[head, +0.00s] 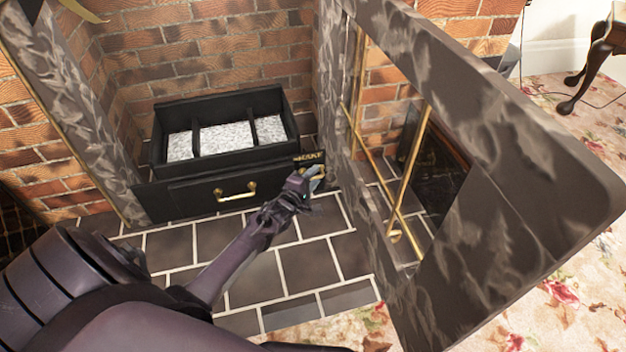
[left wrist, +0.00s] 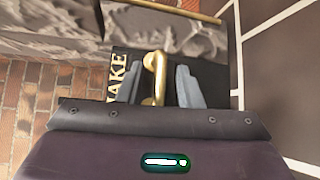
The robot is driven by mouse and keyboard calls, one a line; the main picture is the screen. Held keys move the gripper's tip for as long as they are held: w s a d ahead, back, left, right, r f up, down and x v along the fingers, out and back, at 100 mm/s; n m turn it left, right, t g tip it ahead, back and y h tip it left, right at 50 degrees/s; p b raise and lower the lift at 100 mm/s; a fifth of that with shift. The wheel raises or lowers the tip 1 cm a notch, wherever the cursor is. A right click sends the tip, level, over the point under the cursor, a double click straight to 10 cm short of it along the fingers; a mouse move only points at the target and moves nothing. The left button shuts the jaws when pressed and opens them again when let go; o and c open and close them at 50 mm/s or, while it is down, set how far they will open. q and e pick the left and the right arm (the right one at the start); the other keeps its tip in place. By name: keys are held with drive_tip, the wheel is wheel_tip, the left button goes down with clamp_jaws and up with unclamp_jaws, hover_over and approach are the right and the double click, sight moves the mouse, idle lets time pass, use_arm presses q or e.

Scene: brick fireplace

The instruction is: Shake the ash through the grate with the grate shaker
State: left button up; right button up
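The black grate box (head: 158,155) stands in the brick fireplace, with pale grey ash (head: 228,134) in its compartments. At the lower right of the unit is a black plate lettered SHAKE (head: 309,158). Its brass shaker handle (left wrist: 157,78) shows clearly in the left wrist view, partly hidden by my gripper in the head view. My left gripper (head: 314,180) is at the handle. In the left wrist view its grey fingers (left wrist: 160,84) are apart, one on each side of the handle, with gaps visible. My right gripper is not in view.
A black drawer front with a brass handle (head: 236,192) is left of the plate. A marbled stone surround (head: 515,190) rises close on the right, with a brass rail (head: 408,185) beside it. Dark hearth tiles (head: 305,268) are clear in front.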

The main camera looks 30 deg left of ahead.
use_arm(q)
clamp_jaws()
